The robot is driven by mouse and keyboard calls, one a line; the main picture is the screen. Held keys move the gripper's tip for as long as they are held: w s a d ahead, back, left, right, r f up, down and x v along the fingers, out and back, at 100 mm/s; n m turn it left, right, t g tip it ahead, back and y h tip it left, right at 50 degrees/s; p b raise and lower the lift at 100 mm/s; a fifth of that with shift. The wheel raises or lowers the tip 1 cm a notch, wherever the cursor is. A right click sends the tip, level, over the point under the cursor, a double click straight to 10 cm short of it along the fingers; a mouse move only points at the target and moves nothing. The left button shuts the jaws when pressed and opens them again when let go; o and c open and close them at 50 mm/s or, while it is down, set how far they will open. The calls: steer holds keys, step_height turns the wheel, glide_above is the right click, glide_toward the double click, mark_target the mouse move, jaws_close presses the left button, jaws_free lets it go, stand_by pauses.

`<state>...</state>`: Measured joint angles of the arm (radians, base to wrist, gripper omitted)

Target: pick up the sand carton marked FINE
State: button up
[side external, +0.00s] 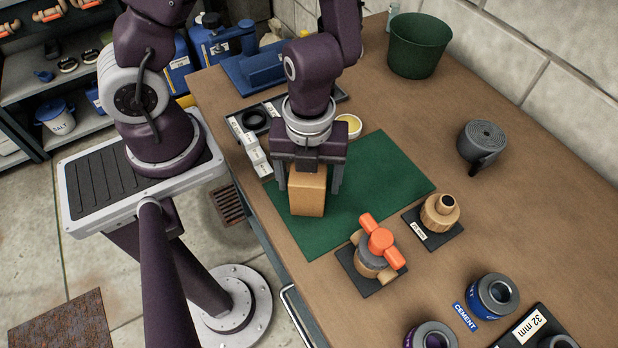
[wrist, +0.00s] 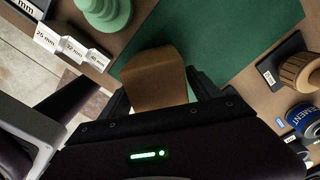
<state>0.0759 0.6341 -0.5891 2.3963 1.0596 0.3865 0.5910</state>
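A plain brown carton (side external: 308,204) stands on the green mat (side external: 385,180) near the table's left edge. No FINE marking shows on the faces I can see. My gripper (side external: 308,186) is above the carton with one finger on each side of it. The fingers look spread, with narrow gaps beside the carton in the side view. In the wrist view the carton (wrist: 157,80) also sits between the two fingers. Whether one finger touches it I cannot tell. The carton's upper part is partly hidden by my gripper.
An orange-handled valve (side external: 378,245) and a tan fitting (side external: 440,212) stand right of the mat. A green bucket (side external: 418,45) and grey mug (side external: 482,145) stand farther back. The mat's right part is clear.

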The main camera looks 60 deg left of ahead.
jaws_close()
steer(key=shift+r, duration=0.1)
